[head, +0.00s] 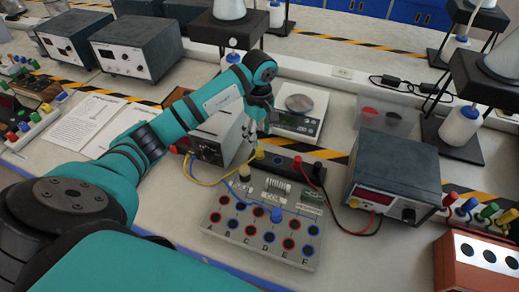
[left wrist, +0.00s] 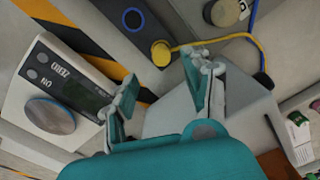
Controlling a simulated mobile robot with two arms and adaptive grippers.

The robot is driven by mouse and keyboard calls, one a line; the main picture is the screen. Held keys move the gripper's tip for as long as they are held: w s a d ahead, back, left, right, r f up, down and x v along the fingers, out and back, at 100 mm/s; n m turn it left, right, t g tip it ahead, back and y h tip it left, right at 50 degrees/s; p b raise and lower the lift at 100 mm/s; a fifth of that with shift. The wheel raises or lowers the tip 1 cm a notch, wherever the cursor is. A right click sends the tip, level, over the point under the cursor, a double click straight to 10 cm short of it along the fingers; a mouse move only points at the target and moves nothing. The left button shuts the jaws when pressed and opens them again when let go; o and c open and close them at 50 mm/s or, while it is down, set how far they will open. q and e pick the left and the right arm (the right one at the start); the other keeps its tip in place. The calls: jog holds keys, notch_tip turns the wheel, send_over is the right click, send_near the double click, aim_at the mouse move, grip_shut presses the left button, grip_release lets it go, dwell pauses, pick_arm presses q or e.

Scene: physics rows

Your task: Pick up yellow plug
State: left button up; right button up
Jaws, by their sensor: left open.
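The yellow plug (head: 260,154) stands at the left end of a black block (head: 290,162), with a yellow cable running from it to the left. In the left wrist view the yellow plug (left wrist: 161,54) shows from above, near the space between the fingertips, with its yellow cable (left wrist: 215,40) leading right. My left gripper (head: 259,128) is above and close to the plug in the head view. In the left wrist view my left gripper (left wrist: 165,72) has its fingers spread with nothing between them. I cannot tell whether a finger touches the cable. My right gripper is not in view.
A grey meter box (head: 222,138) stands close left of the gripper. A digital scale (head: 299,112) is behind it. A socket board (head: 225,238) lies in front, with a blue plug (head: 276,214). A power supply (head: 392,180) stands at right, with red and black leads nearby.

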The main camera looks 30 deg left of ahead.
aim_at(260, 147)
pick_arm(q)
jog(key=f, duration=0.1)
jog(key=f+p, duration=0.1)
jog(key=f, duration=0.1)
jog(key=f+p, duration=0.1)
jog(key=f, duration=0.1)
jog(key=shift+s+d+f, duration=0.25)
jog(key=shift+f, duration=0.35)
jog(key=shift+c, duration=0.2)
grip_shut()
